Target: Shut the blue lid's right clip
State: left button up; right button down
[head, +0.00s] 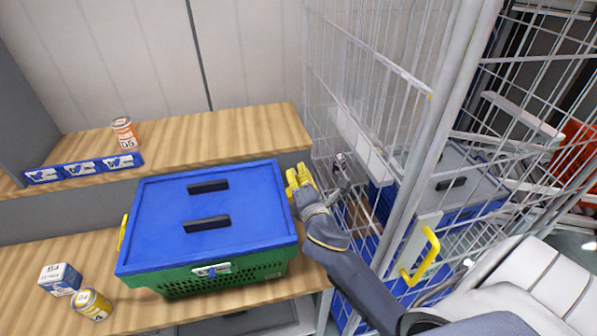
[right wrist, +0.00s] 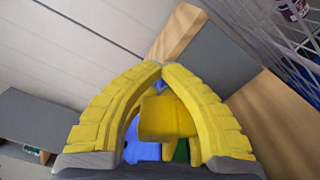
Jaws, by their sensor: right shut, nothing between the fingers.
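A blue lid (head: 163,215) with two black handles covers a green crate (head: 190,282) on the wooden shelf. The lid's left clip (head: 123,231) is yellow and shows along the left edge. My right gripper (head: 299,176), with yellow fingers, is at the lid's right edge, where it hides the right clip in the head view. In the right wrist view my right gripper (right wrist: 160,66) has its fingertips together, with nothing held. The yellow right clip (right wrist: 168,117) shows behind the fingers, in front of blue and green. I cannot tell whether it touches them. My left gripper is out of view.
A wire cage (head: 385,75) with a yellow handle (head: 427,255) stands close on the right. A white-blue box (head: 60,278) and a yellow can (head: 91,303) stand left of the crate.

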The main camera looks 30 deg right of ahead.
jog(key=shift+s+d+f+m, duration=0.15)
jog(key=shift+f+m, duration=0.25)
jog(key=shift+m, duration=0.65)
jog(key=shift+w+d+f+m, duration=0.1)
jog(key=shift+d+f+m, duration=0.25)
jog(key=shift+m, duration=0.75)
jog(key=shift+s+d+f+m, duration=0.1)
jog(key=shift+f+m, duration=0.4)
jog(key=shift+m, duration=0.55)
jog(key=c, duration=1.1)
grip_release()
jog(key=v, duration=1.2)
